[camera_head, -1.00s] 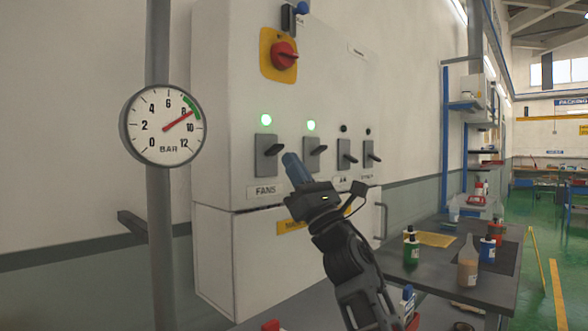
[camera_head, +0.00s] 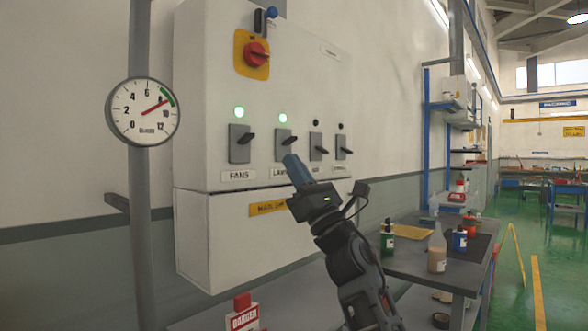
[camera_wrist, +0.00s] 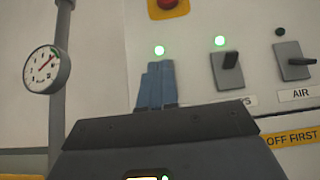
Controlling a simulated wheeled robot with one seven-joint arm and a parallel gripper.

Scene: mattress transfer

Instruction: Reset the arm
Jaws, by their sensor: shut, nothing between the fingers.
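My gripper (camera_head: 293,163) is shut, with its blue fingers together and nothing between them. I cannot tell from this view how far the tips are from the panel. In the wrist view the blue fingers (camera_wrist: 157,85) point up and hide the first switch. My arm reaches up from the bottom of the head view.
A pressure gauge (camera_head: 144,111) on a grey pole stands left of the panel. Green lamps glow over the FANS switch (camera_head: 240,144) and the second switch; the other two lamps are dark. A table (camera_head: 405,262) with bottles stands right.

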